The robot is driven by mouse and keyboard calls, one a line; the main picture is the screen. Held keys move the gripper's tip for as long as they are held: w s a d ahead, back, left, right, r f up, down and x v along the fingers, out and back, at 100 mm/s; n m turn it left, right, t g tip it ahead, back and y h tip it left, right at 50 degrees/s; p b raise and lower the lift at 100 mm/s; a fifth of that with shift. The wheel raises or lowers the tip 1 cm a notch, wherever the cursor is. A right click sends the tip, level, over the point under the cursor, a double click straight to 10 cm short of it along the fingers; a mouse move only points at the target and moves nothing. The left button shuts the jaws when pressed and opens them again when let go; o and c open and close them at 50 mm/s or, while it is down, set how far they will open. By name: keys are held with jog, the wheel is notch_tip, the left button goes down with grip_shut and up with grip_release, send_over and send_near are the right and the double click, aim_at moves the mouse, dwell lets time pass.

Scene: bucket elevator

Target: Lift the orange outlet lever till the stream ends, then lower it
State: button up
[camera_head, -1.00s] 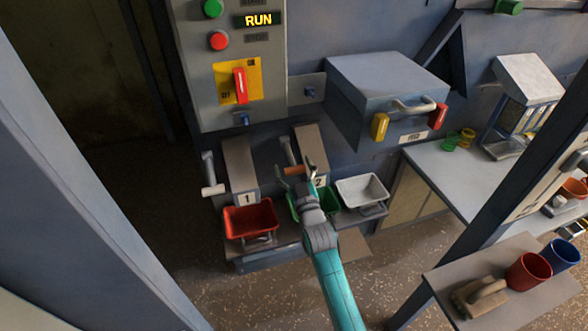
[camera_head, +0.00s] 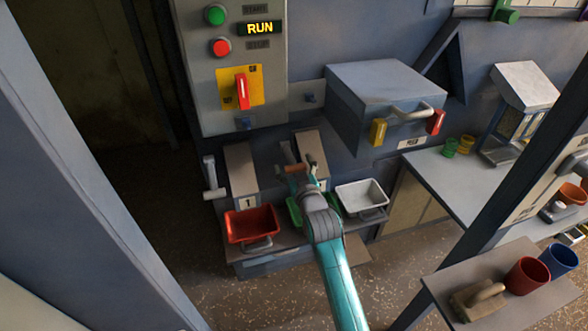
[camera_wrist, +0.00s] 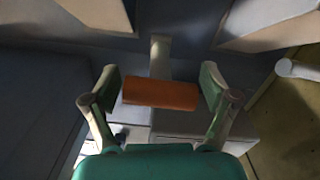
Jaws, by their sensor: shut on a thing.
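The orange outlet lever handle (camera_head: 296,168) is on the second outlet, beside the sloped chute. In the wrist view the orange handle (camera_wrist: 160,94) lies crosswise between my fingers on a pale stem. My gripper (camera_head: 302,170) is shut on it, with one finger at each end (camera_wrist: 160,92). A green bucket (camera_head: 296,210) is below, mostly hidden by my gripper and forearm. No stream shows in either view; the outlet mouth is hidden by my arm.
A red bucket (camera_head: 251,224) stands under outlet 1, whose lever (camera_head: 211,180) has a white handle. A white bucket (camera_head: 362,196) is at the right. The control panel (camera_head: 208,95) reads RUN. A blue-grey box (camera_head: 380,85) juts out above right.

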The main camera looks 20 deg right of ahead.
aim_at(293, 161)
jog(key=r+g, duration=0.3)
jog(key=g, duration=0.1)
jog(key=shift+w+r, duration=0.65)
jog(key=shift+r, duration=0.2)
jog(key=shift+w+r, duration=0.25)
jog(key=shift+r, duration=0.3)
jog(key=o, duration=1.5)
jog(key=v, duration=1.2)
